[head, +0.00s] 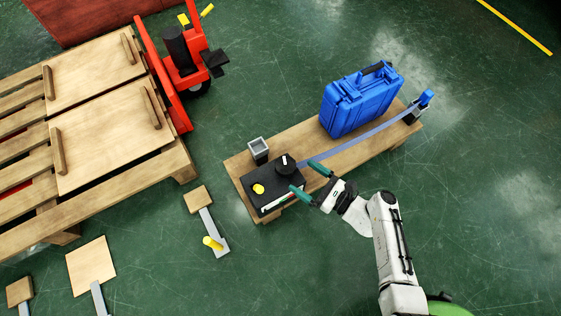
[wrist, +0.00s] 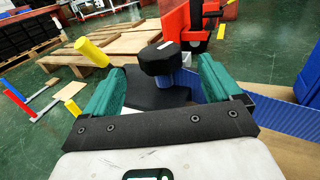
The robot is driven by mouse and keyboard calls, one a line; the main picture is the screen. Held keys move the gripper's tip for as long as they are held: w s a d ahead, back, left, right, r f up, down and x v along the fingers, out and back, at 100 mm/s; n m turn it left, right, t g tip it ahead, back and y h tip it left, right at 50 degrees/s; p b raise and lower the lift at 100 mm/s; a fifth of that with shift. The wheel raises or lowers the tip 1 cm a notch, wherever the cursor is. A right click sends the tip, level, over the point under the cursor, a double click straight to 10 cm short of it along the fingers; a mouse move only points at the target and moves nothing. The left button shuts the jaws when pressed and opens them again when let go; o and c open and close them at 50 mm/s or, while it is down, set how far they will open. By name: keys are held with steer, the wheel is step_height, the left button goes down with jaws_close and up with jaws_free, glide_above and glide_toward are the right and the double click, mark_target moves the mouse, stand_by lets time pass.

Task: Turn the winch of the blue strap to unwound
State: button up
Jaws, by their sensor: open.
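The winch is a black knob (head: 285,163) with a small white mark, on a black box (head: 272,192) at the near left end of a low wooden bench. The blue strap (head: 355,136) runs from the winch along the bench to a post at its far right end. My gripper (head: 309,180) is open, its two green fingers pointing toward the knob from the right. In the wrist view the knob (wrist: 160,58) shows between the fingertips and slightly beyond them, with no contact visible. The strap (wrist: 285,118) passes on the right there.
A blue case (head: 360,98) stands on the bench behind the strap. A yellow knob (head: 258,188) and a grey square cup (head: 258,150) are near the winch. A pallet (head: 90,195) and red truck (head: 185,60) are left. Floor to the right is clear.

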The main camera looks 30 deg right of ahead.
mark_target(280, 163)
steer(key=b+x, duration=0.2)
steer(key=x, duration=0.7)
steer(key=shift+w+a, duration=0.15)
steer(key=shift+w, duration=0.05)
steer(key=shift+c, duration=0.5)
steer(key=c, duration=0.9)
steer(key=shift+o, duration=0.2)
steer(key=shift+s+a+n+g+y, duration=0.1)
steer(key=shift+n+g+y, duration=0.6)
steer(key=shift+y, duration=0.3)
steer(key=shift+a+n+g+y, duration=0.1)
steer(key=shift+n+g+y, duration=0.4)
steer(key=shift+n+y, duration=0.4)
steer(key=o, duration=1)
steer(key=shift+c, duration=0.2)
steer(key=shift+s+d, duration=0.1)
steer(key=p+v, duration=0.2)
steer(key=v, duration=0.8)
steer(key=shift+s+d, duration=0.2)
steer(key=shift+d, duration=0.05)
